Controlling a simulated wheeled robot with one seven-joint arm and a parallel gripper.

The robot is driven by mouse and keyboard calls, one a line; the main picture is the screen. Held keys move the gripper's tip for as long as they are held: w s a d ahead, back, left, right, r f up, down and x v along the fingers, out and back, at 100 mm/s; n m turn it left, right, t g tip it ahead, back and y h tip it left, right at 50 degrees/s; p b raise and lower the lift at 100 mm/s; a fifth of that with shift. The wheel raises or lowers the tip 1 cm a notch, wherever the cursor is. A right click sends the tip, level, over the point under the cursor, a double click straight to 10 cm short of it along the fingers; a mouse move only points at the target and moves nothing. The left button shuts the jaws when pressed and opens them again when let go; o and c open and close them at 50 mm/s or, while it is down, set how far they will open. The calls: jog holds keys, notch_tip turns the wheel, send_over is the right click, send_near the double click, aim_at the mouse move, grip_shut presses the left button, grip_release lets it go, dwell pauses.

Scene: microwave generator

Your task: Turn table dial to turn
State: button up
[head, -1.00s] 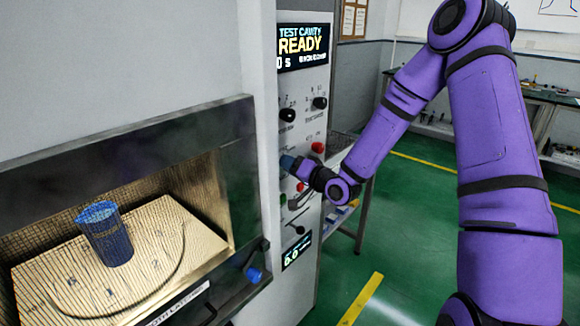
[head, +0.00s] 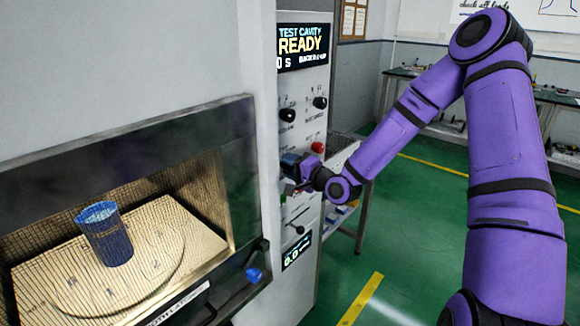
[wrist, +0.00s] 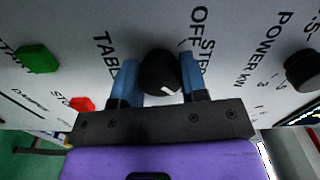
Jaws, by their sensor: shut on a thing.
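The table dial (wrist: 160,72) is a round black knob with a white mark, on the grey panel beside lettering reading TABLE, OFF and STEP in the wrist view. My gripper (wrist: 161,80) has its two blue fingers on either side of this knob and is shut on it. In the head view my gripper (head: 292,166) is against the control panel (head: 303,100) and hides the dial. Left of it, a blue cylinder (head: 107,240) stands on the turntable plate (head: 165,225) inside the cavity.
A green button (wrist: 37,58), a red button (wrist: 82,103) and a power knob (wrist: 303,70) sit near the dial. A screen (head: 303,46) reads TEST CAVITY READY. A lever (head: 297,229) is below my gripper.

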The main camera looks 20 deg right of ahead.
dwell(0.3)
jog(key=o, duration=0.9)
jog(key=shift+o, duration=0.2)
jog(key=v, duration=1.1)
